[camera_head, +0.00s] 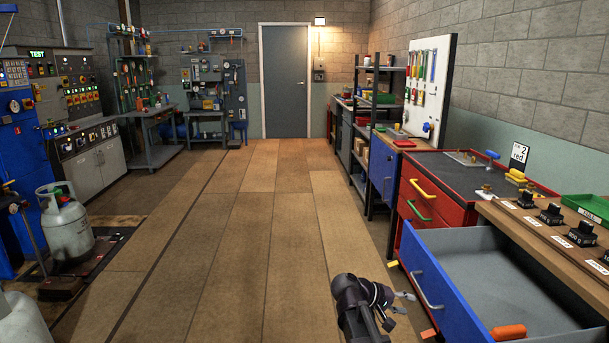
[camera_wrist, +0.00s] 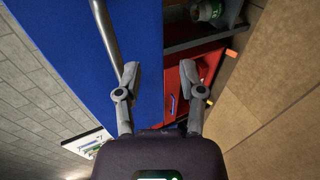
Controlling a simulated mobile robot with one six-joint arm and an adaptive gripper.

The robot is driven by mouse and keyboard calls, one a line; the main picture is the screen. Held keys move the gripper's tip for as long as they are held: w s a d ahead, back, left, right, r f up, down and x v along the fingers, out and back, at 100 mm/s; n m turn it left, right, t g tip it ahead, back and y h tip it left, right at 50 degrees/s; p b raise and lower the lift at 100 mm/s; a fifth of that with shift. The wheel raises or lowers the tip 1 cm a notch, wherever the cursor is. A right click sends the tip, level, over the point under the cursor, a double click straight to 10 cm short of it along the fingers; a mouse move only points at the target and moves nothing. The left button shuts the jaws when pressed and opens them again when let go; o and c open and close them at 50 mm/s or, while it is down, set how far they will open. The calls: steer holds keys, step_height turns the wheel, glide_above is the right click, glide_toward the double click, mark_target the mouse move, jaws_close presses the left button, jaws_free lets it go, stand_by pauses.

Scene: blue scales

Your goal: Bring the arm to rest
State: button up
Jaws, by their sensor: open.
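My gripper (camera_head: 403,303) is in the lower middle of the head view, on the left side of the pulled-out blue drawer (camera_head: 440,287). Its fingers are spread and nothing is between them. In the wrist view my gripper (camera_wrist: 160,70) is open, with the blue drawer front (camera_wrist: 70,50) behind and left of it. The drawer's grey bar handle (camera_wrist: 104,30) runs up from near the left fingertip. I cannot tell whether the finger touches it. The handle (camera_head: 427,292) also shows in the head view, just right of my fingers.
An orange cylinder (camera_head: 508,331) lies in the open drawer. Red drawers (camera_head: 428,205) with yellow and green handles stand beyond it. A wooden top (camera_head: 545,235) with black blocks is at the right. A grey gas cylinder (camera_head: 66,226) stands at the left. The wooden floor (camera_head: 240,250) between is clear.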

steer(key=shift+s+a+f+m+g+y, duration=0.8)
steer(key=shift+s+a+f+y, duration=3.7)
steer(key=shift+s+f+y, duration=1.65)
step_height(320, 180, up, 27)
steer(key=p, duration=2.5)
steer(key=shift+w+d+y, duration=0.2)
steer(key=shift+w+y, duration=0.15)
steer(key=shift+w, duration=0.05)
steer(key=shift+s+f, duration=0.1)
steer(key=shift+f, duration=0.05)
